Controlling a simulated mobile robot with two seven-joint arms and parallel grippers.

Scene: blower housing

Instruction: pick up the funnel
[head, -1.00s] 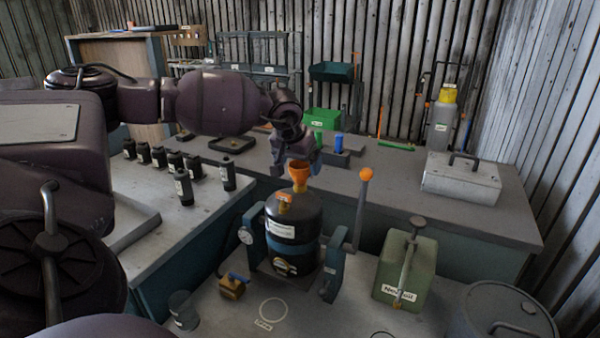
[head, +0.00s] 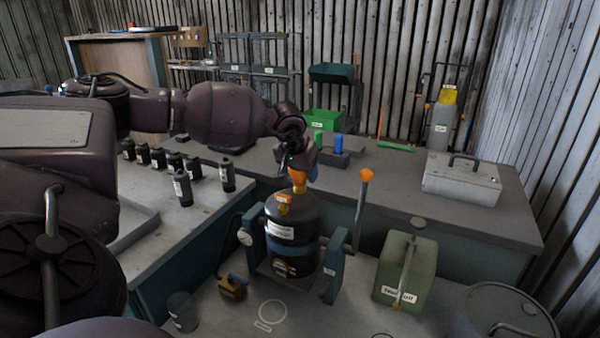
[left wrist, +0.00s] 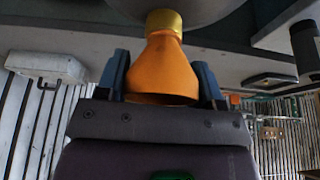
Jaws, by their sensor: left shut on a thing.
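The orange funnel (head: 299,180) stands above the top of the dark blower housing (head: 293,220) in the head view. My left gripper (head: 302,173) is over the funnel and shut on it. In the left wrist view the funnel (left wrist: 164,68) sits between the two blue-grey fingers of the gripper (left wrist: 163,85). Its narrow end is at a yellow collar (left wrist: 164,20); I cannot tell whether they touch. The gripper hides part of the funnel in the head view. My right gripper is not in view.
A lever with an orange knob (head: 366,175) rises right of the housing. A green can (head: 405,270) stands further right. Several black bottles (head: 183,190) stand on the left bench. A grey metal box (head: 461,180) is on the back bench.

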